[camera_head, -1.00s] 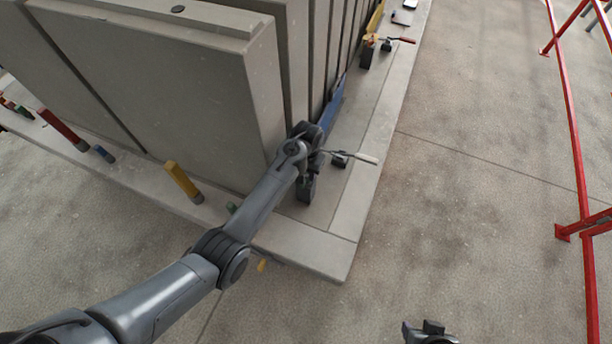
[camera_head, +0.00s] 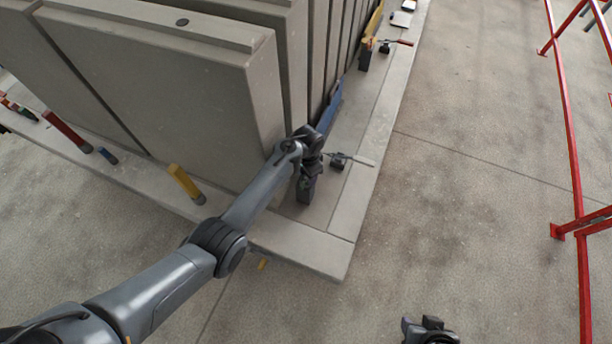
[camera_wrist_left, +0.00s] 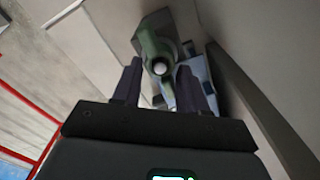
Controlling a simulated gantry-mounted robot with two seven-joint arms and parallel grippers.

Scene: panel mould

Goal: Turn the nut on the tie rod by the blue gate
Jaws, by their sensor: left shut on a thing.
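The nut (camera_wrist_left: 150,45) is green with wing-like arms and sits on the tie rod (camera_wrist_left: 159,71), whose round pale end faces the left wrist camera. My left gripper (camera_wrist_left: 160,88) has a dark finger on each side of the nut and is shut on it. In the head view my left gripper (camera_head: 307,183) is low beside the panel's corner and hides the nut. The blue gate (camera_head: 330,106) runs behind it along the panel ends; part of it shows in the left wrist view (camera_wrist_left: 199,75). My right gripper (camera_head: 430,331) is only partly visible at the bottom edge, its fingers unclear.
A clamp with a pale handle (camera_head: 352,159) stands on the mould bed (camera_head: 352,205) just right of my left gripper. Tall grey panels (camera_head: 170,95) stand close on its left. A yellow post (camera_head: 185,183) is farther left. Red railing (camera_head: 570,130) stands right, with open floor between.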

